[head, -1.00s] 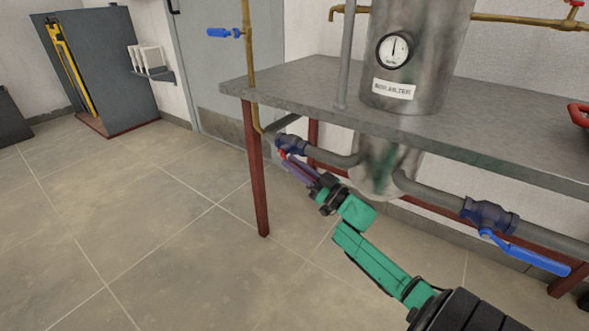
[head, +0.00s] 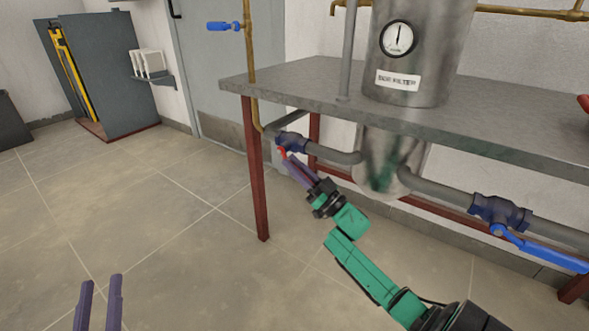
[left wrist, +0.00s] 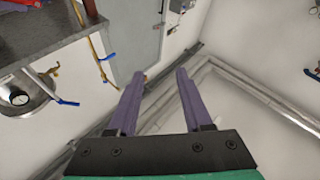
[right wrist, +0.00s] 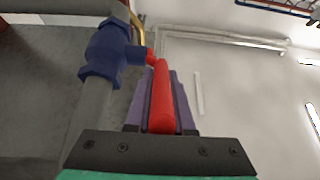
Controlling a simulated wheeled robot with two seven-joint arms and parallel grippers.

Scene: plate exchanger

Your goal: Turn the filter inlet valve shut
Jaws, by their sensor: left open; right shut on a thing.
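A valve with a dark blue body (head: 292,142) and a red handle (head: 282,153) sits on the grey pipe left of the steel filter tank (head: 380,160), below the bench top. My right gripper (head: 290,160) is shut on this red handle and hides most of it in the head view. In the right wrist view the red handle (right wrist: 162,100) lies lengthwise between the purple fingers, pointing back from the valve body (right wrist: 104,52) at an angle to the pipe. My left gripper (head: 98,300) is open and empty at the lower left, far from the valve; it also shows in the left wrist view (left wrist: 155,90).
A blue-handled valve (head: 500,212) sits on the pipe right of the tank. The grey bench top (head: 300,88) overhangs the pipes, and a red leg (head: 257,185) stands left of the gripped valve. A brass pipe (head: 250,60) rises there. The floor at left is clear.

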